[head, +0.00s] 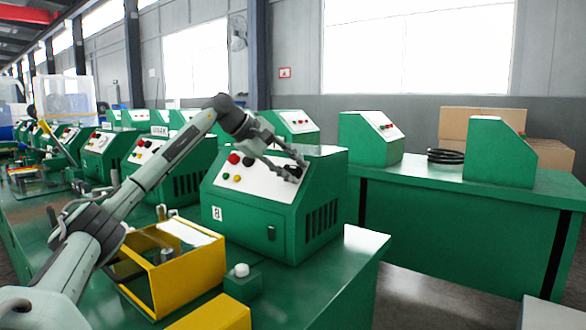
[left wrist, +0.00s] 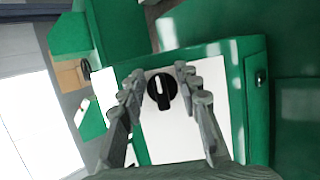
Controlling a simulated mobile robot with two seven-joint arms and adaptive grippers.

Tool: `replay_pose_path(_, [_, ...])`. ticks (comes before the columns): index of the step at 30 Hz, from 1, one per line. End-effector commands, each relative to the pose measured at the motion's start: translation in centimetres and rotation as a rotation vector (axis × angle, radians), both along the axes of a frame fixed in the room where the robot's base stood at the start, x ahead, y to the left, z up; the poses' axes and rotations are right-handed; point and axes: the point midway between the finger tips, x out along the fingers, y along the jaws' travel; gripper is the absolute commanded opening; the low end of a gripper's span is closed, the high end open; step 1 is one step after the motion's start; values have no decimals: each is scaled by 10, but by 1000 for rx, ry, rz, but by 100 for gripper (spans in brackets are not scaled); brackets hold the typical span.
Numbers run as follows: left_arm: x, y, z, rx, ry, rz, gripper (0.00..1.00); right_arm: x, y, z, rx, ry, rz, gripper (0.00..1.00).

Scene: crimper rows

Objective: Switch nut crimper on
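The nut crimper (head: 248,215) is a green box marked 8 on the near bench. Its sloped white panel has a red button (head: 234,158) and small coloured buttons at the left. In the left wrist view a black rotary knob (left wrist: 161,92) with a white pointer line sits on the white panel (left wrist: 175,140). My left gripper (head: 296,172) is over the right part of the panel and mostly hides the knob in the head view. Its fingers (left wrist: 158,76) are spread open, one on each side of the knob in the wrist picture; contact cannot be told. My right gripper is not in view.
A yellow open box (head: 185,272) and a small green block with a white button (head: 241,272) stand in front of the crimper. More green machines (head: 150,158) line the bench at left. Another green bench (head: 455,180) with machines and a black coil (head: 445,156) stands behind.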

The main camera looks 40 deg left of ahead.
Motion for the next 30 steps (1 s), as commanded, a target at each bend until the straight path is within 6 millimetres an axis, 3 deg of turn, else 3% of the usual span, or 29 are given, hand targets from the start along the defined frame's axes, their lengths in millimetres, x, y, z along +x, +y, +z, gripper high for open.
replay_pose_path(8, [-6,2,7,0,-3,-1,33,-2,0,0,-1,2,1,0])
replay_pose_path(21, [-69,25,62,0,-3,1,33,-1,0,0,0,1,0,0])
replay_pose_path(30, [-87,31,77,-1,0,-1,33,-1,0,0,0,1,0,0])
